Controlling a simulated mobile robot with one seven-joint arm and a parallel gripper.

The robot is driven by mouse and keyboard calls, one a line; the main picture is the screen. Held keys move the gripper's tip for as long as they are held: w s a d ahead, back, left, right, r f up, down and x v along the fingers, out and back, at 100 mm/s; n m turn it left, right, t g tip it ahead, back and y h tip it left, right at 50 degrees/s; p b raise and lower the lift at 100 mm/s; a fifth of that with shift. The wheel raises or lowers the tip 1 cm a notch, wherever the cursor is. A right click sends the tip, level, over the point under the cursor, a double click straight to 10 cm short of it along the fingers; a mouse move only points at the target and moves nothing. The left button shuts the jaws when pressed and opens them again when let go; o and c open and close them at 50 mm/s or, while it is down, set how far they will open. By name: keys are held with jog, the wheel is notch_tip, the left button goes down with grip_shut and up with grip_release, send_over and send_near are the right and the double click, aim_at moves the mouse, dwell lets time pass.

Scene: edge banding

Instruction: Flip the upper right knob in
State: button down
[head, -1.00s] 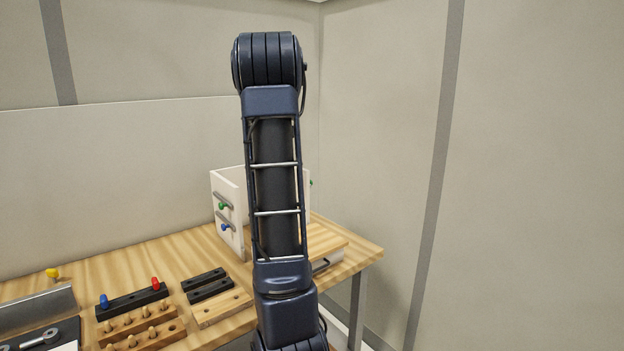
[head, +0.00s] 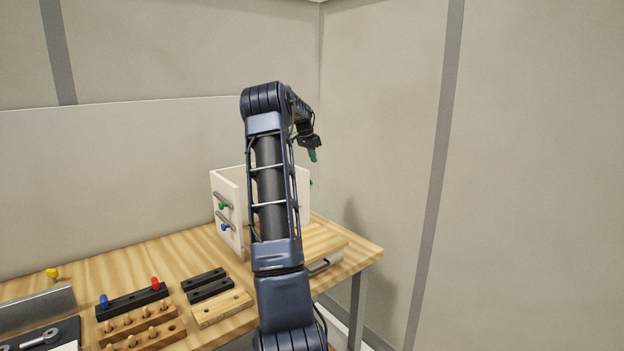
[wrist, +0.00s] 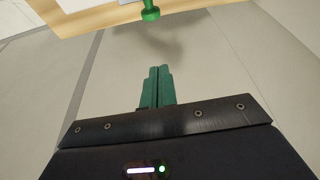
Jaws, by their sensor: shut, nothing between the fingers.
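A white cabinet-like fixture (head: 228,180) stands on the wooden table, partly hidden behind my arm. On its right side a green knob (head: 310,183) shows at the upper edge. In the wrist view a green knob (wrist: 150,11) sticks out at the top, ahead of the fingertips and apart from them. My gripper (head: 313,156) has green fingers and hangs above and close to the right-side green knob. In the wrist view my gripper (wrist: 158,70) is shut with nothing between its fingers. The fixture's left side carries another green knob (head: 223,205) and a blue knob (head: 225,227), each by a metal slot.
The wooden table (head: 150,255) holds dark blocks (head: 205,285), a rack with blue and red pegs (head: 132,299), peg blocks (head: 145,318) and a yellow knob (head: 53,273) at left. Walls stand behind and right. The space right of the table is clear.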

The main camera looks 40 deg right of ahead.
jog(key=shift+f, duration=0.1)
dwell(0.3)
jog(key=x, duration=1)
jog(key=shift+s+a, duration=0.1)
jog(key=shift+a, duration=1.85)
jog(key=shift+a, duration=0.15)
